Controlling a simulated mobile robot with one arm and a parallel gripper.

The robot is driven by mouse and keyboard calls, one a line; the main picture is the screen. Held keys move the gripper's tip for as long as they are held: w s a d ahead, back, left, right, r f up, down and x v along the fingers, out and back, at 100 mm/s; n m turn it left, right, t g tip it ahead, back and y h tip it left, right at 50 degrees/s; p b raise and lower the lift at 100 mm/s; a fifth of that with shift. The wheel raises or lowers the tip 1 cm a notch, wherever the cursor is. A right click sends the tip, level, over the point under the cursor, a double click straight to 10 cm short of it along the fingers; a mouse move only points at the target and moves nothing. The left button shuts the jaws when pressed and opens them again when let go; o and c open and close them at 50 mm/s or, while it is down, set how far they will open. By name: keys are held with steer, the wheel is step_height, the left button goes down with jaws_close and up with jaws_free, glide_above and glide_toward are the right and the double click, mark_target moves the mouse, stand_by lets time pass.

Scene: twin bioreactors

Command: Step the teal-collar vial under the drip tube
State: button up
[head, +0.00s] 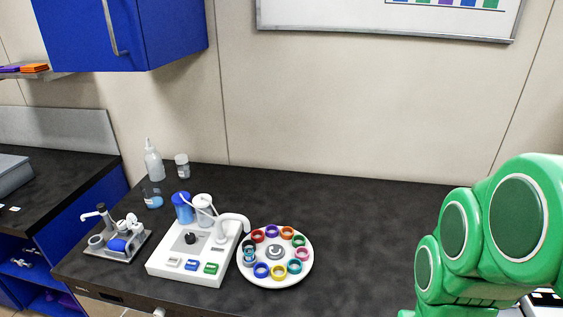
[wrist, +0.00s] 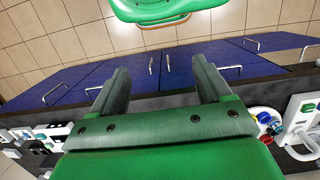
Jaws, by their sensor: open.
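A round white carousel (head: 290,283) holds a ring of vials with coloured collars, in the head view. A vial with a teal-looking collar (head: 249,257) sits at its left side, beside a black-collared one; it is small and hard to make out. A white drip tube (head: 233,218) arches from the bioreactor base towards the carousel's left edge; which vial is under its tip I cannot tell. My gripper (wrist: 161,82) is open and empty in the wrist view, well away from the vials. It is out of the head view.
The white bioreactor base (head: 175,270) carries a dark knob and several coloured buttons. A small pump unit (head: 122,245) stands to its left, bottles (head: 153,162) behind it. The dark bench (head: 350,230) is clear to the right of the carousel. Blue cabinets (wrist: 190,65) show in the wrist view.

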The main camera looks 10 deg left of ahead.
jaws_close()
stand_by(1.4)
